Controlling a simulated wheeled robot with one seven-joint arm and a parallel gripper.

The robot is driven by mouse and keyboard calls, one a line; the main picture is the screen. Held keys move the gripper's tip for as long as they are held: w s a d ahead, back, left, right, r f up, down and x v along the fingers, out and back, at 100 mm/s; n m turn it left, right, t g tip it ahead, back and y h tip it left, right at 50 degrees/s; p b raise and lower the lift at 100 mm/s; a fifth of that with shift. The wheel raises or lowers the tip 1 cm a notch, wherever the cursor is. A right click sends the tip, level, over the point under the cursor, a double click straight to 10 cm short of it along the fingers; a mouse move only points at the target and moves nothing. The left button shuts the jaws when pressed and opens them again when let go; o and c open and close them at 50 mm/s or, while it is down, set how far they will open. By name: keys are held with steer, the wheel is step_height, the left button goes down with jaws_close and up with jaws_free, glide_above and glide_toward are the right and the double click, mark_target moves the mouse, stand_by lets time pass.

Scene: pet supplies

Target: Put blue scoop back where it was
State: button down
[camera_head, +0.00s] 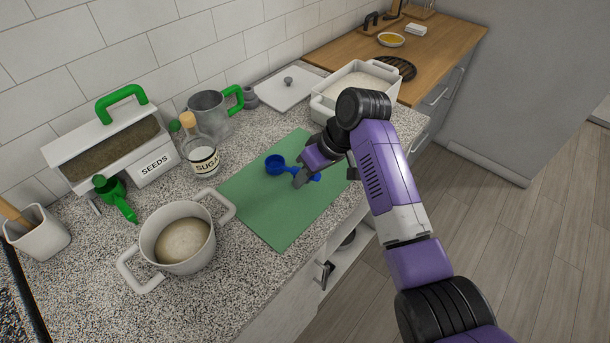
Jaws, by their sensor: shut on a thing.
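The blue scoop (275,165) is over the green mat (258,216), its round bowl to the left and its handle running right under my gripper. My gripper (300,179) is shut on the handle of the blue scoop. Part of the handle is hidden behind the fingers, and a bit of blue shows to their right. I cannot tell whether the scoop touches the mat or is held slightly above it.
A white pot (181,238) stands left of the mat. Behind are a sugar jar (203,160), a seeds box (152,166) with a green scoop (116,199), a metal can (211,117) and a white container (323,108). The mat's front part is clear.

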steer(key=shift+f, duration=0.15)
steer(key=c, duration=1.3)
jaws_free()
steer(key=b+v, duration=0.1)
steer(key=v, duration=1.1)
steer(key=shift+b, duration=0.4)
